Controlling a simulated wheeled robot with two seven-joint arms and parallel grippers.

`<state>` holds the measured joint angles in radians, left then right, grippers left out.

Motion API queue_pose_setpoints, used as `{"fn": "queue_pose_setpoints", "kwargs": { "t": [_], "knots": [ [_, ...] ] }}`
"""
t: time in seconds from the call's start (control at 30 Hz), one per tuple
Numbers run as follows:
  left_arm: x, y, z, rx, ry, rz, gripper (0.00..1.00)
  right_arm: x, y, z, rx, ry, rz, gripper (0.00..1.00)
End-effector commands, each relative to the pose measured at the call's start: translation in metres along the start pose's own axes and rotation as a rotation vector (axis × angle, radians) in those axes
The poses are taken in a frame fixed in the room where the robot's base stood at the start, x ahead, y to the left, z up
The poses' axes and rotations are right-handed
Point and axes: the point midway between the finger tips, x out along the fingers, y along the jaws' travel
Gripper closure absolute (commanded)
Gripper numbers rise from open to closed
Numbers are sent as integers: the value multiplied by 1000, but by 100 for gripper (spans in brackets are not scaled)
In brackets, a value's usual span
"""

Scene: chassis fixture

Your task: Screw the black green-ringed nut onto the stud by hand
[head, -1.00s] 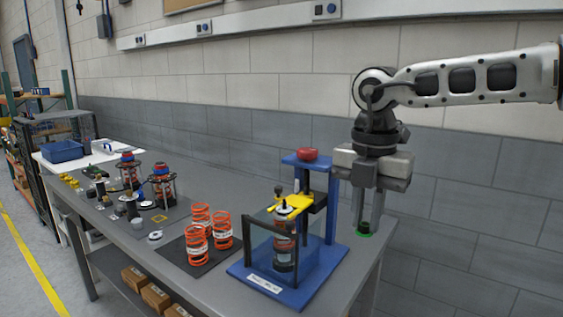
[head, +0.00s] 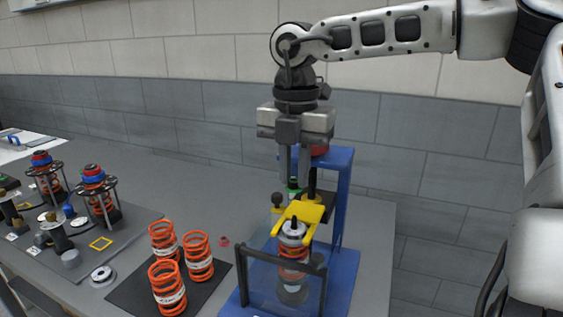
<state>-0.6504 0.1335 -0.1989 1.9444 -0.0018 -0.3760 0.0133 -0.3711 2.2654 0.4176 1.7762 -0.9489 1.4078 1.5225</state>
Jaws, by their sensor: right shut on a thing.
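My right gripper (head: 295,176) comes down from above, shut on the black green-ringed nut (head: 293,187), mostly hidden between the fingers. The nut appears in line with the stud (head: 294,222) and above it in the picture, apart from it; the depth between them is hard to tell. The stud points up from the top of the strut (head: 293,238) with an orange spring, standing in the blue fixture (head: 343,195). A yellow fork-shaped plate (head: 309,210) sits around the strut's upper end. My left gripper is not in view.
A clear guard with a dark frame (head: 262,262) stands at the fixture's front. Several loose orange springs (head: 198,262) stand on a black mat left of it. Finished-looking strut assemblies (head: 98,195) stand further left.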

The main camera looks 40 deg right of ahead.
Motion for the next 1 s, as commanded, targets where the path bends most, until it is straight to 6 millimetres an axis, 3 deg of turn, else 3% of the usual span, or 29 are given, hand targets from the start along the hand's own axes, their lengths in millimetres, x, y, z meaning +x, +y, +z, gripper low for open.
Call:
{"fn": "queue_pose_setpoints", "kwargs": {
  "t": [0.6,1.0],
  "knots": [
    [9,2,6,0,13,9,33,42,0,0,0,0,0,100],
    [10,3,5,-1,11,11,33,46,0,0,1,0,1,100]
  ]
}}
